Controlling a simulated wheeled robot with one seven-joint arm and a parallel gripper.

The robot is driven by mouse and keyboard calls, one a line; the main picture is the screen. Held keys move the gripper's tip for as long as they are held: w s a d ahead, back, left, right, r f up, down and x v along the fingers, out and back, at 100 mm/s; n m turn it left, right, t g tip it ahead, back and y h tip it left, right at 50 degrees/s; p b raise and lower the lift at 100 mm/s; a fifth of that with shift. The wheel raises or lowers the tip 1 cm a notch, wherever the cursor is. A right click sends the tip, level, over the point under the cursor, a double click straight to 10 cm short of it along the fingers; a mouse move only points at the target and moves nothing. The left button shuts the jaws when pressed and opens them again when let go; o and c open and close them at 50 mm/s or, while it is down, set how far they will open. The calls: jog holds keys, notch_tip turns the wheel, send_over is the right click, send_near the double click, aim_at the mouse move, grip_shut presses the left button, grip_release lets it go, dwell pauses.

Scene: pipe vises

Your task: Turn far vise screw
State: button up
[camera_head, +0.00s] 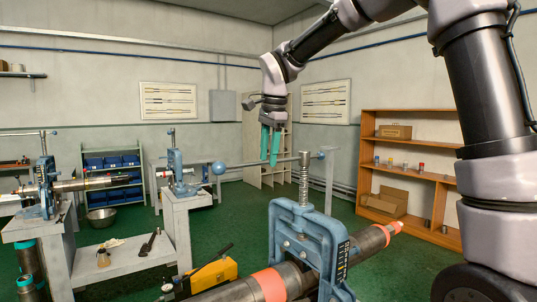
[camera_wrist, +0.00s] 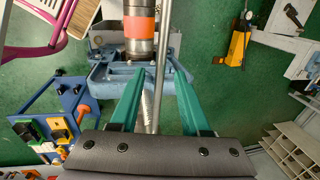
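Three blue pipe vises show in the head view. The nearest vise (camera_head: 310,245) grips a large pipe with an orange band, and its threaded screw (camera_head: 303,180) stands upright. A long handle bar (camera_head: 250,163) with a blue ball end crosses this screw's top. A smaller vise (camera_head: 175,165) stands farther back, and another vise (camera_head: 45,185) is at the left. My gripper (camera_head: 269,161) points down, with teal fingers open near the long bar. In the wrist view, the bar (camera_wrist: 169,60) runs between the open fingers (camera_wrist: 160,72); contact cannot be told.
A grey bench (camera_head: 125,262) at the left carries small tools. A wooden shelf (camera_head: 408,170) stands at the right wall.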

grip_shut()
dwell(1.3)
